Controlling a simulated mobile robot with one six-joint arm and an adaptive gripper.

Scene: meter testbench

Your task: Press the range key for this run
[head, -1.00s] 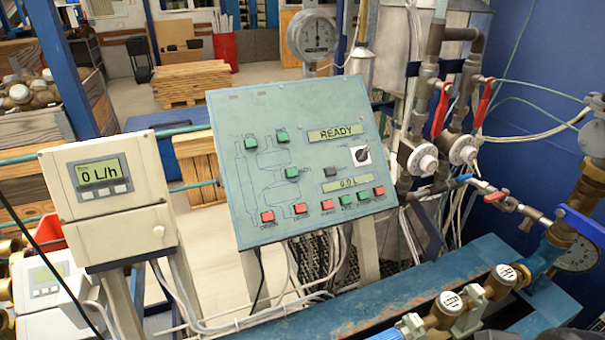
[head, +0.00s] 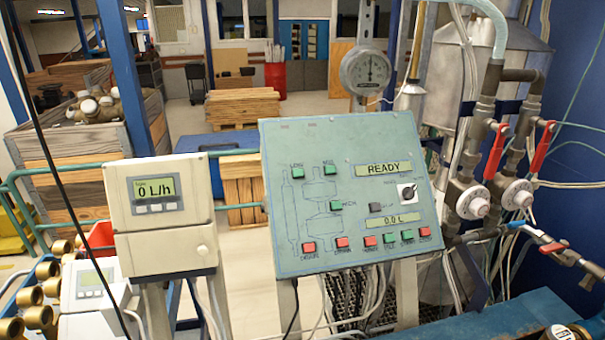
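A grey-green control panel (head: 348,235) stands tilted in the middle of the head view. Its upper display (head: 383,169) reads READY and its lower display (head: 393,220) reads 0.0 L. Green keys sit on a line drawing: one at upper left (head: 297,173), one at upper middle (head: 330,169) and one lower down (head: 336,205). Their labels are too small to read surely. A dark grey key (head: 375,208) sits left of a black rotary knob (head: 407,194). Several red and green keys line the bottom edge. My gripper is not in view.
A beige meter display (head: 156,189) reading 0 L/h stands left of the panel. Pipes with red-handled valves (head: 538,146) stand at the right. A round dial gauge (head: 366,72) is behind the panel. A blue bench (head: 480,326) runs along the lower right.

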